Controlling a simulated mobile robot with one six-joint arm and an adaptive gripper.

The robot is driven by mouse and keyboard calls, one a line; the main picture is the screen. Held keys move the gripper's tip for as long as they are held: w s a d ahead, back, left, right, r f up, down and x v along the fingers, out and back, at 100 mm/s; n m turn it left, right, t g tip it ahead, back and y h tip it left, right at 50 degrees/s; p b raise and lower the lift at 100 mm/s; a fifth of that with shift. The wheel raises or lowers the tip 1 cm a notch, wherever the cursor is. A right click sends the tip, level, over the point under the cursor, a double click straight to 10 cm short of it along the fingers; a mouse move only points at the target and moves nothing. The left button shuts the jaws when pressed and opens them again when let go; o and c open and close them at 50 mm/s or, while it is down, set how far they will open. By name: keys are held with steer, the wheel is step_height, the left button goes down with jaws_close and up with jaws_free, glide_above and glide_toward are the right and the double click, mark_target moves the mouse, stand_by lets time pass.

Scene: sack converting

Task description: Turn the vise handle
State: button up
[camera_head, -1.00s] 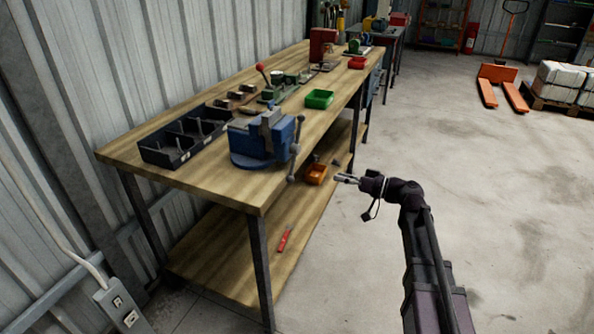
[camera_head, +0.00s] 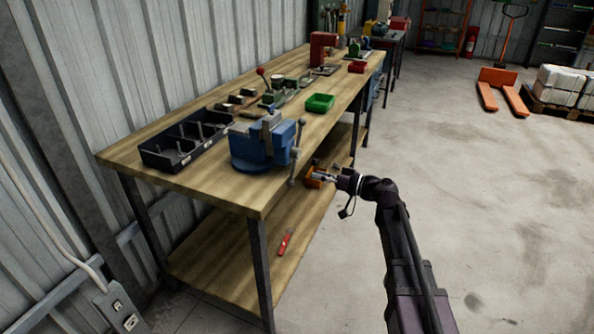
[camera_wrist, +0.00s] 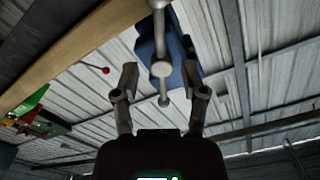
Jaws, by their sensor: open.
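The blue vise (camera_head: 262,142) is fixed at the front end of the wooden workbench. Its grey handle bar (camera_head: 296,152) stands near upright at the vise's right side, past the bench edge. In the wrist view the handle (camera_wrist: 159,30) and its round hub (camera_wrist: 161,69) appear ahead, between the finger directions, with the blue vise body (camera_wrist: 184,70) behind. My gripper (camera_head: 317,176) is right of the handle and a little lower, apart from it as far as I can tell. Its two fingers (camera_wrist: 163,85) are spread and nothing is between their pads that I can make out.
The workbench (camera_head: 215,182) holds a black divided tray (camera_head: 185,147), a green bin (camera_head: 320,102) and a red bin (camera_head: 357,67).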

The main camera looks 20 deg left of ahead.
mark_target(296, 153)
steer(key=a, duration=0.7)
steer(key=shift+w, duration=0.3)
jaws_close()
steer(key=shift+a, duration=0.1)
